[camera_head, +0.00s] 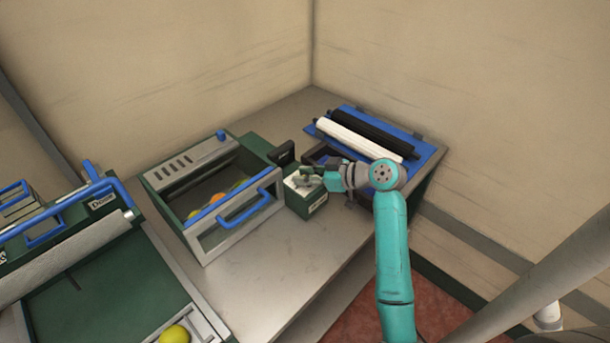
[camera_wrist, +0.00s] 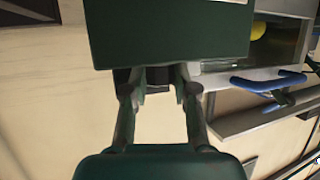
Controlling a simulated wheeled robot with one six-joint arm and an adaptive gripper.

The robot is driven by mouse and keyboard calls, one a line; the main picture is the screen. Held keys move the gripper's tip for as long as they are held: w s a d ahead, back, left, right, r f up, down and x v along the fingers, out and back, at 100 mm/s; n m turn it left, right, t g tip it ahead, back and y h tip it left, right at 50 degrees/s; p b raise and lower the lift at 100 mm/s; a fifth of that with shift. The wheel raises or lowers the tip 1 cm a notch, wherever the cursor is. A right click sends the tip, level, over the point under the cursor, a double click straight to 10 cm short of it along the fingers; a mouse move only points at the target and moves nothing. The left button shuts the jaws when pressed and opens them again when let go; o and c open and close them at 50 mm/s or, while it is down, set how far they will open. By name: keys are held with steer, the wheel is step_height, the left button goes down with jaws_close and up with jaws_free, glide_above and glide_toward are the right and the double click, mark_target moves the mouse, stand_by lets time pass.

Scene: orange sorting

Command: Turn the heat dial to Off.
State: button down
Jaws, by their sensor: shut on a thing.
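The heat dial (camera_wrist: 160,75) looks like a small dark knob in the wrist view, between my fingertips and against a dark green box (camera_wrist: 170,35). The same small green box with a pale top (camera_head: 306,203) stands on the table in the head view. My gripper (camera_head: 310,175) reaches in from the right over this box. It also shows in the wrist view (camera_wrist: 160,85), with its fingers shut on the dial from both sides. The dial's pointer and its markings are too small or hidden, so its setting cannot be read.
Left of the green box is a glass-fronted case (camera_head: 225,218) with a blue handle (camera_head: 245,207) and several fruits inside. A blue unit with white and black rollers (camera_head: 365,137) stands behind my arm. The table front is clear.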

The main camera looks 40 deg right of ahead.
steer(key=shift+f+n+y, duration=0.15)
steer(key=shift+n+y, duration=0.25)
steer(key=c, duration=0.9)
jaws_free()
steer(key=shift+s, duration=0.1)
steer(key=shift+s+d+r, duration=0.2)
steer(key=shift+s+r, duration=0.1)
steer(key=v, duration=1.1)
steer(key=shift+d, duration=0.1)
steer(key=shift+w, duration=0.1)
